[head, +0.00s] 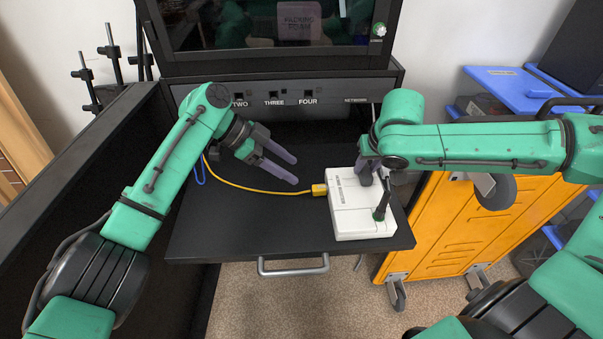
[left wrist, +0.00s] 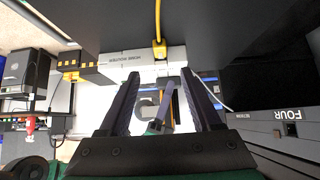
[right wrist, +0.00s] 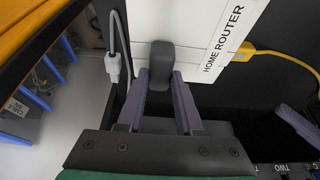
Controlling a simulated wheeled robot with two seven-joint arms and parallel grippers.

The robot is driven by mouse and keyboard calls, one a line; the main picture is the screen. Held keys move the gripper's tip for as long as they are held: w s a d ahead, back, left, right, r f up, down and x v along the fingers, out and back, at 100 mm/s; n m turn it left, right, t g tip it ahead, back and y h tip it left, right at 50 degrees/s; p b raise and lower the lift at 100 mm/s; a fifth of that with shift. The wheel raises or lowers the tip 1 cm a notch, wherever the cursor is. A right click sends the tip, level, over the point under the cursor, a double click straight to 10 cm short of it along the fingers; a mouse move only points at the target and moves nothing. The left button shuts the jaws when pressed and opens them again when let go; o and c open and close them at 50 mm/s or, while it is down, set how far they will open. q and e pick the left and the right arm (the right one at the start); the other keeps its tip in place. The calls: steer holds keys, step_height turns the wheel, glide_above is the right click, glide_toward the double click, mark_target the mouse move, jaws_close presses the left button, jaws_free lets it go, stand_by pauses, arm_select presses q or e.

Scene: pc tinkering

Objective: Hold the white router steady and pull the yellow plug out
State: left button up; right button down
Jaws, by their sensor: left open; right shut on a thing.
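The white router (head: 358,212) lies on the black pull-out shelf, its "HOME ROUTER" label showing in the right wrist view (right wrist: 206,28). The yellow plug (head: 319,189) sits at the router's left side, with its yellow cable running left; it also shows in the left wrist view (left wrist: 160,48). My left gripper (head: 294,170) is open and empty, above and left of the plug, apart from it. My right gripper (head: 367,178) is shut on the router at its far end, around a dark grey upright part (right wrist: 160,62). The exact finger contact is partly hidden.
The black shelf (head: 245,228) has free room left of the router. A panel with numbered ports (head: 275,97) stands behind it. A grey cable (right wrist: 115,45) runs beside the router. An orange cabinet (head: 440,225) stands at right.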

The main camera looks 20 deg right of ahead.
mark_target(315, 188)
arm_select(q)
steer(key=x, duration=0.9)
steer(key=shift+s+d+f, duration=0.1)
steer(key=shift+d+f, duration=0.15)
steer(key=shift+d, duration=0.05)
jaws_close()
steer(key=shift+a, duration=0.25)
steer(key=shift+w+a, duration=0.2)
steer(key=shift+a, duration=0.15)
